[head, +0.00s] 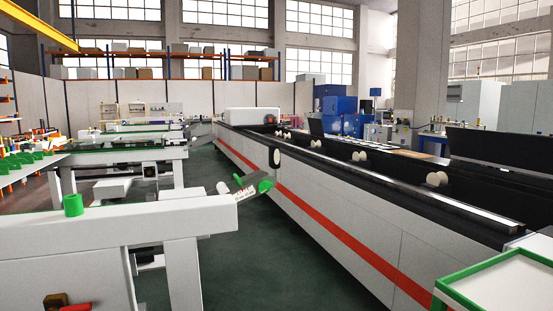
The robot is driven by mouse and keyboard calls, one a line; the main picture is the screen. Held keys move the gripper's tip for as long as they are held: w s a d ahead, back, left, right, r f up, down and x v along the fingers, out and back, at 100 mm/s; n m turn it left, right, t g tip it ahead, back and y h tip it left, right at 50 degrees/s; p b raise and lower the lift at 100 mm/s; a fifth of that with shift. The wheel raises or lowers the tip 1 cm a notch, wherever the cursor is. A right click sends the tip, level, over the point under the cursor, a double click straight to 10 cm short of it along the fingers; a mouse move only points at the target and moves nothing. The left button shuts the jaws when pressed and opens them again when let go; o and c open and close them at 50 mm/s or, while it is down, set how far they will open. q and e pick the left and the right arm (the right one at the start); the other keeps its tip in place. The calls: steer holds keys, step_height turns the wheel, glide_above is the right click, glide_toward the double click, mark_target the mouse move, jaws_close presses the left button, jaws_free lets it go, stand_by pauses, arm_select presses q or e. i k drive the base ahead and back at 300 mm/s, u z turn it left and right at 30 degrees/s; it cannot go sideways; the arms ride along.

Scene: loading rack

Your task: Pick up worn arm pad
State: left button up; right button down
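A white loading arm (130,222) crosses the lower left. A short green cylinder (73,205) stands upright on its top. At the arm's far end, a tilted pale piece (222,210) carries green parts (265,186). I cannot tell which of these, if any, is the worn arm pad; no wear can be made out at this size. Neither of my grippers shows in the head view.
A tray with a green rim (440,288) is at the lower right, its visible inside empty. A long white machine with a red stripe (345,250) runs along the right. Dark green floor (240,262) between is clear. Green pieces (22,160) stand on a table at left.

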mark_target(274, 150)
steer(key=z, duration=0.5)
steer(key=k, duration=0.6)
steer(key=z, duration=0.4)
steer(key=i, duration=1.3)
steer(key=u, duration=0.6)
